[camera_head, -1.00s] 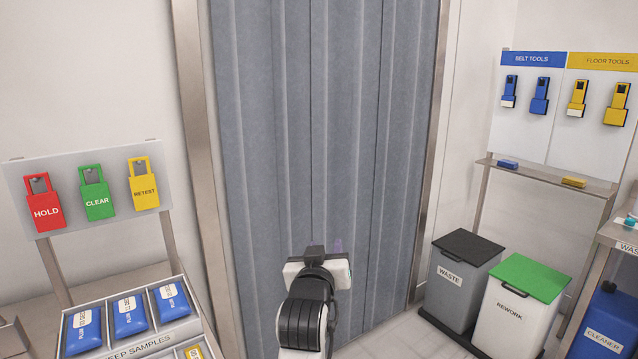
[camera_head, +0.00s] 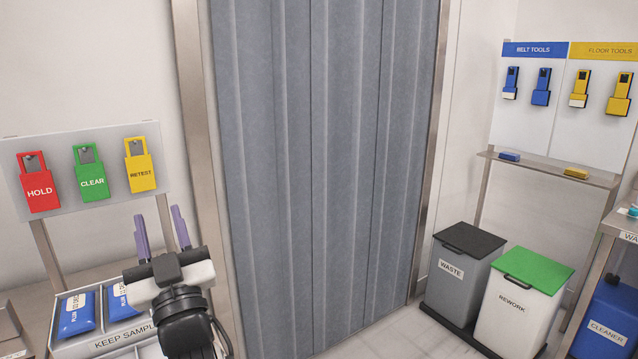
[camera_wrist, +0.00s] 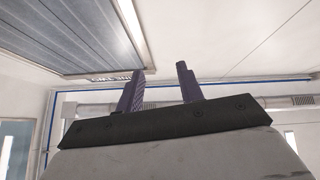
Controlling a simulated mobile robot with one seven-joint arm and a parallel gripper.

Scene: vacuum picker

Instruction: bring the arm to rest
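My gripper (camera_head: 161,231) is at the lower left of the head view, raised in front of the keep-sample rack. Its two purple fingers point up and stand apart with nothing between them. In the wrist view my gripper (camera_wrist: 161,88) also shows both fingers apart and empty, against the pale wall or ceiling. My arm hides part of the rack.
The keep-sample rack (camera_head: 118,341) holds blue packs (camera_head: 77,314). Above it hang red HOLD, green CLEAR and yellow RETEST tags (camera_head: 140,171). A grey strip curtain (camera_head: 320,170) fills the middle. WASTE (camera_head: 462,275) and REWORK (camera_head: 522,305) bins stand right.

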